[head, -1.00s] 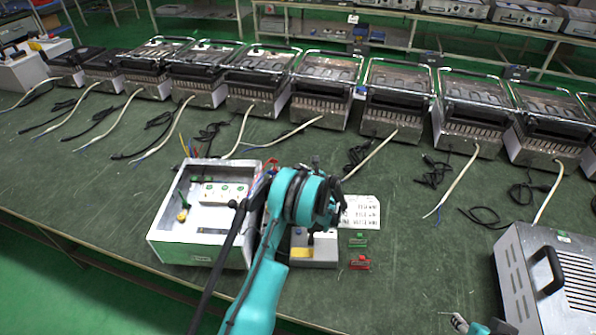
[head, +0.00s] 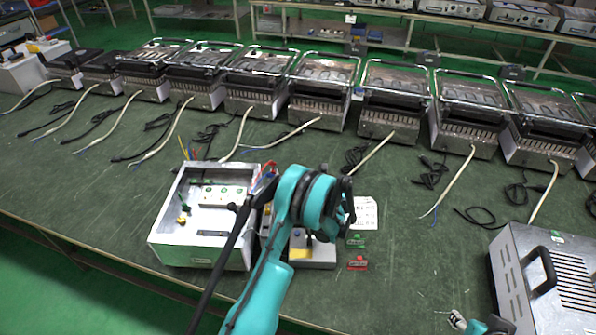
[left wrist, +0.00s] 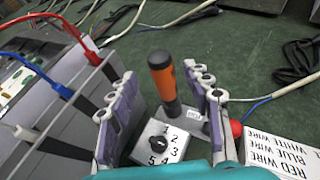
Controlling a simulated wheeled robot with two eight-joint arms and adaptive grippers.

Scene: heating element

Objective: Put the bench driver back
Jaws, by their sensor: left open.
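The bench driver (left wrist: 161,78), with an orange and black handle, stands upright in the left wrist view. It is behind a grey box with a numbered dial (left wrist: 160,143); its lower end is hard to make out. My left gripper (left wrist: 162,88) is open, with its purple fingers on either side of the driver; I cannot tell whether they touch it. In the head view my left gripper (head: 343,203) is mostly hidden by its own arm, and I cannot make out the driver there. My right gripper (head: 457,319) shows only partly at the bottom edge.
An open white test box (head: 200,256) with red and blue leads stands left of my arm. A printed wire label card (head: 366,212), a green terminal (head: 355,240) and a red terminal (head: 357,263) lie to the right. A vented metal case (head: 510,275) is at far right. Heater units line the back.

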